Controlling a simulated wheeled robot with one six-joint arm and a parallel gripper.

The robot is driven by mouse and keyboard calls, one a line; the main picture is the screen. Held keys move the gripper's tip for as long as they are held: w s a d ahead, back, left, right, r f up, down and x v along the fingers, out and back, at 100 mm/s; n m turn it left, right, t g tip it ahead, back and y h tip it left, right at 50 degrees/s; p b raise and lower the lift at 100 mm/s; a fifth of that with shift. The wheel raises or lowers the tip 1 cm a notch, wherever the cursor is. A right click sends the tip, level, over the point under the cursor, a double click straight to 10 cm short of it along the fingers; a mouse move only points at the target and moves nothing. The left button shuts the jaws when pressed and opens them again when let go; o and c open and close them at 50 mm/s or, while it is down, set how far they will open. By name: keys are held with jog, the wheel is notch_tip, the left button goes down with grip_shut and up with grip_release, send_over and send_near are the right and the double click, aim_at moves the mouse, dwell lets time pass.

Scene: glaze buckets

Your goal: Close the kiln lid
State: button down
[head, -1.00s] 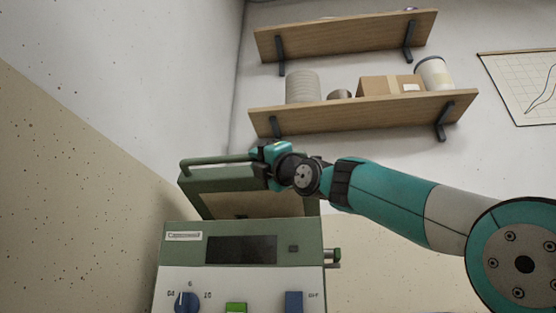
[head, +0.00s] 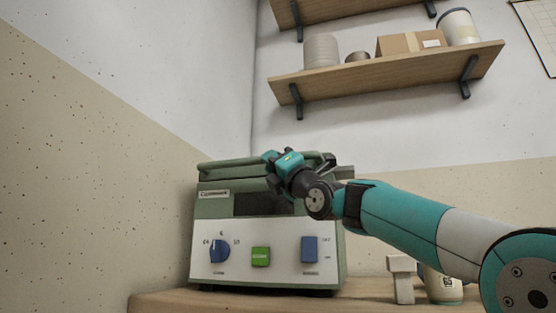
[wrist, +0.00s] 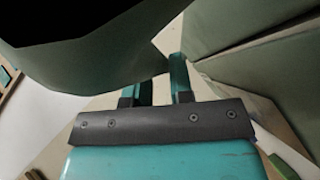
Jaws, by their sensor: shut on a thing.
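The kiln (head: 280,273) is a green and white box with a blue knob, a green button and a blue switch on its front. Its green lid (head: 225,174) lies low over the top of the body. I cannot tell whether it is fully seated. My gripper (head: 281,160) is shut on the lid's bar handle (head: 232,163), right of its middle. In the wrist view, the teal fingers of my gripper (wrist: 163,82) reach to a broad dark green part, which partly hides the left finger. The handle inside the grip is not clear there.
The kiln stands on a wooden table (head: 160,301) near the wall corner. A white block-like stand (head: 402,280) and a labelled jar (head: 443,286) are right of it, below my arm. Wall shelves (head: 390,74) with a box and containers hang above.

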jog(key=shift+w+d+f+m+h, duration=0.15)
jog(key=shift+w+f+m+h, duration=0.15)
jog(key=shift+w+f+h, duration=0.3)
jog(key=c, duration=1.1)
grip_release()
jog(key=shift+d+f, duration=0.1)
jog(key=shift+o, duration=0.4)
jog(key=shift+s+y, duration=0.15)
jog(key=shift+y, duration=0.15)
jog(key=b+v, duration=0.3)
jog(key=v, duration=1.4)
jog(key=shift+s, duration=0.15)
